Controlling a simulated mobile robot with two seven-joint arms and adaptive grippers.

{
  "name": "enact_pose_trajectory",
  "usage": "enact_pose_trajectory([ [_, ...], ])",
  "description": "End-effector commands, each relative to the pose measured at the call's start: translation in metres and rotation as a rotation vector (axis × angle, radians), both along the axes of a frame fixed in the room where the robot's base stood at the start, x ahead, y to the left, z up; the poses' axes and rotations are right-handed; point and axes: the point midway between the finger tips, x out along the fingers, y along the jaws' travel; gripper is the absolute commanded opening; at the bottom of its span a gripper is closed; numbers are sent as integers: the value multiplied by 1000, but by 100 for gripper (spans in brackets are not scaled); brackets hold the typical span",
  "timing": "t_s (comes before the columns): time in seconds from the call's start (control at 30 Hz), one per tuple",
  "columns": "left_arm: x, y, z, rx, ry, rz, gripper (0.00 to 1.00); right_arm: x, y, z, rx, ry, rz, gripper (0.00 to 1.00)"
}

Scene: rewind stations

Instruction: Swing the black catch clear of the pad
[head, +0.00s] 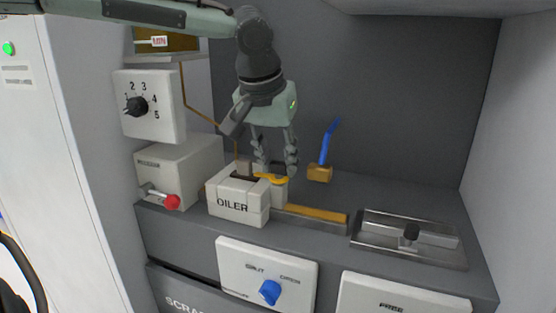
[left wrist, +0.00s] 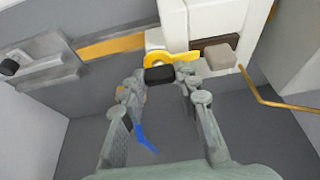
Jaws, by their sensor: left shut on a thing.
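The white OILER box (head: 238,205) stands on the grey counter, with a dark slot in its top and a small taupe block (left wrist: 221,57) over it. A yellow curved arm (head: 271,178) lies beside the slot. My left gripper (head: 277,172) points down just behind the box. In the left wrist view its fingers (left wrist: 168,88) are closed around a black block at the yellow arm's end, the black catch (left wrist: 159,75). The catch is hidden by the fingers in the head view. I cannot tell for sure which part is the pad. My right gripper is not in view.
A tan strip (head: 312,216) runs right from the box. A blue-handled brush (head: 321,170) stands behind. A red-knobbed lever (head: 172,202) and a thin brown pipe (left wrist: 275,100) are near the box.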

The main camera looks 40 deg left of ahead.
Motion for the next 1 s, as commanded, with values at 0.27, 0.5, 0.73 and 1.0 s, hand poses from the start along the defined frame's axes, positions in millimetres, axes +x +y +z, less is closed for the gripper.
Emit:
enact_pose_trajectory([
  [0.27,0,0,0,1,0,-12,2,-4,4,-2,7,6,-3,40],
  [0.5,0,1,0,-1,1,-100,2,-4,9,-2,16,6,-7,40],
  [0.73,0,2,0,-2,-1,-278,2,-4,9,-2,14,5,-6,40],
  [1.0,0,4,0,-3,0,-532,2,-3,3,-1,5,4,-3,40],
])
